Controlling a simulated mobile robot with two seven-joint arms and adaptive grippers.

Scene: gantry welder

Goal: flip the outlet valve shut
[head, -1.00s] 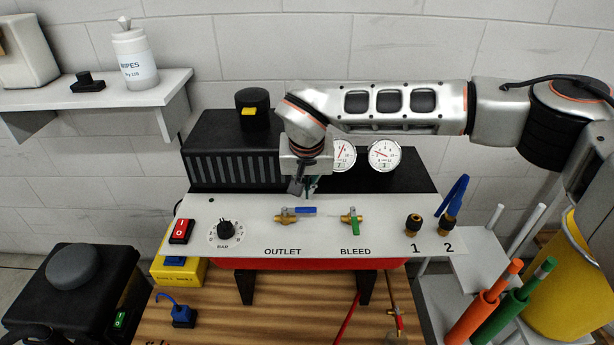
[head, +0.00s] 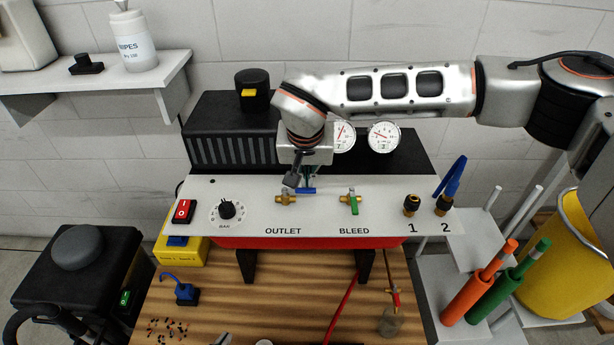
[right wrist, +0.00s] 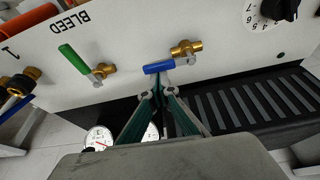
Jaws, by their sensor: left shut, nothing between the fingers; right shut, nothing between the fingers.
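The outlet valve has a brass body (head: 286,198) on the sloped white panel above the OUTLET label. Its blue lever (head: 306,190) points right, toward the bleed valve. The lever also shows in the right wrist view (right wrist: 158,67), with the brass body (right wrist: 186,48) beside it. My right gripper (head: 303,183) points down just behind the lever and partly overlaps it. In the right wrist view its empty, shut fingertips (right wrist: 160,88) are close to the lever's back side; I cannot tell whether they touch. My left gripper cannot be made out.
The bleed valve with a green lever (head: 354,206) is to the right. A dial (head: 227,210) and red switch (head: 181,211) are to the left. Two gauges (head: 383,137) and a black finned box (head: 235,150) stand behind. The panel front is clear.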

